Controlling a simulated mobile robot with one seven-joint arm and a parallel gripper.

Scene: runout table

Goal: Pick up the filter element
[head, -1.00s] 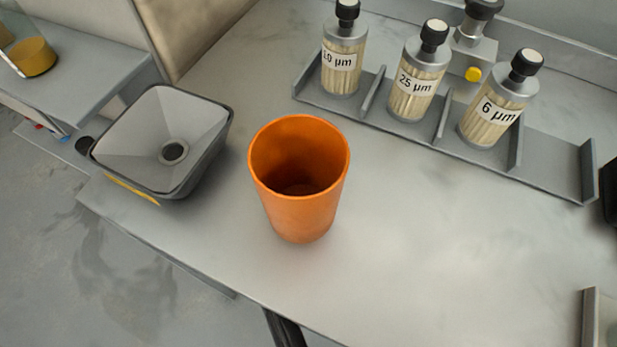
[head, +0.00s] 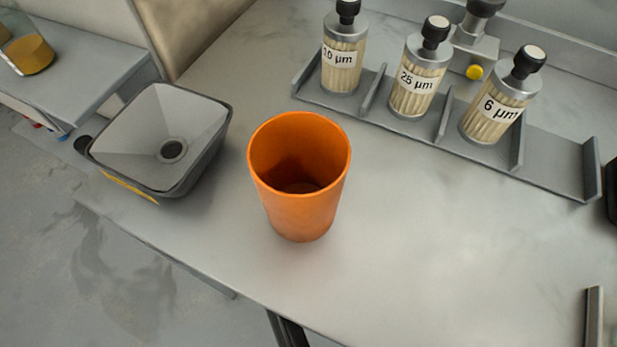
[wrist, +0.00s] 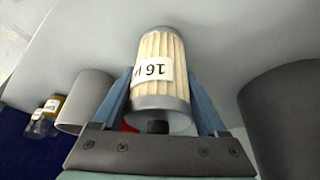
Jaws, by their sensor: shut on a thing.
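In the wrist view, a filter element (wrist: 161,48) with cream pleats, grey end caps and a white label reading "16 µ…" sits between the blue fingers of my gripper (wrist: 159,80). My gripper is shut on it, one finger on each side. Its dark knob points toward the gripper's base. The head view shows neither my gripper nor this element. Three similar filter elements stand upright in the head view, labelled 10 µm (head: 343,62), 25 µm (head: 418,75) and 6 µm (head: 498,103).
A grey divided rack (head: 552,163) holds those three. An open orange cup (head: 302,213) stands mid-table, with a grey funnel-like basin (head: 135,135) to its left. In the wrist view, a grey cylinder (wrist: 88,98) and a larger dark one (wrist: 285,115) flank my gripper.

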